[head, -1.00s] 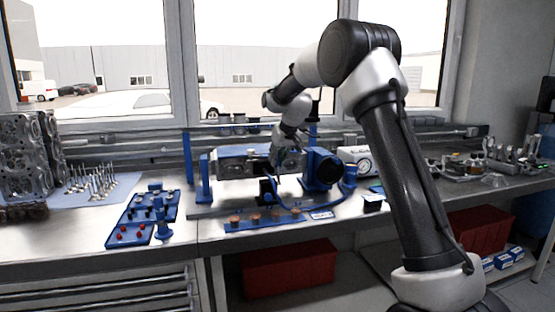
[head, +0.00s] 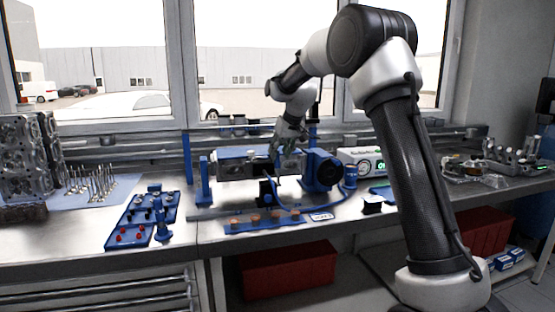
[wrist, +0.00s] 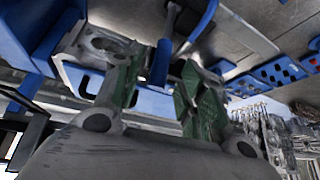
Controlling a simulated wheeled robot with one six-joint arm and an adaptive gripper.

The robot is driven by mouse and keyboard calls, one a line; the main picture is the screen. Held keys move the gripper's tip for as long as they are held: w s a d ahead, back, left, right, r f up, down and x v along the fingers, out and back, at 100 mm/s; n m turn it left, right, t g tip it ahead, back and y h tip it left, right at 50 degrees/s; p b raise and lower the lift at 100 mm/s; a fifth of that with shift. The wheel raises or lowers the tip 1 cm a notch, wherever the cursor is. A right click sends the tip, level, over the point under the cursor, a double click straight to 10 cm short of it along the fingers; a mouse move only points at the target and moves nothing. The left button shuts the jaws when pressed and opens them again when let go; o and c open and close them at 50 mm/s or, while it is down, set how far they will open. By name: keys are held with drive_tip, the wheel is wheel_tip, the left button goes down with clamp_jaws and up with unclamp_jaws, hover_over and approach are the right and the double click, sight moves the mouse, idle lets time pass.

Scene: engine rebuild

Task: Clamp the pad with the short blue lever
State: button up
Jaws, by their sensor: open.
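A metal block (head: 235,166) sits in a blue fixture (head: 204,180) on the bench. My gripper (head: 289,140) is above the block's right end, left of a blue and black round unit (head: 323,170). In the wrist view, the green-padded fingers of my gripper (wrist: 160,92) are apart. A short blue lever-like bar (wrist: 161,62) shows between them, with a gap on each side; I cannot tell its depth. Its metal stem runs up beyond the fingers. I cannot make out the pad.
A blue tray (head: 128,235) with small parts is at the left, near several standing valves (head: 97,182). A blue strip (head: 240,227) with copper-coloured pieces lies in front of the fixture. A white box with a green display (head: 366,160) stands to the right.

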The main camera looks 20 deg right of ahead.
drive_tip(key=v, duration=0.7)
drive_tip(key=shift+r, duration=0.2)
drive_tip(key=shift+s, duration=0.1)
drive_tip(key=s+d+f+g, duration=0.1)
drive_tip(key=s+f+g, duration=0.1)
drive_tip(key=s+f, duration=0.4)
drive_tip(key=s+d+m, duration=0.1)
drive_tip(key=s+d, duration=0.2)
drive_tip(key=s, duration=1.7)
drive_tip(key=s+d+f+m+h, duration=0.1)
drive_tip(key=s+d, duration=0.3)
drive_tip(key=s, duration=1.6)
drive_tip(key=shift+t+h, duration=0.3)
drive_tip(key=shift+d+f, duration=0.1)
drive_tip(key=shift+d, duration=0.05)
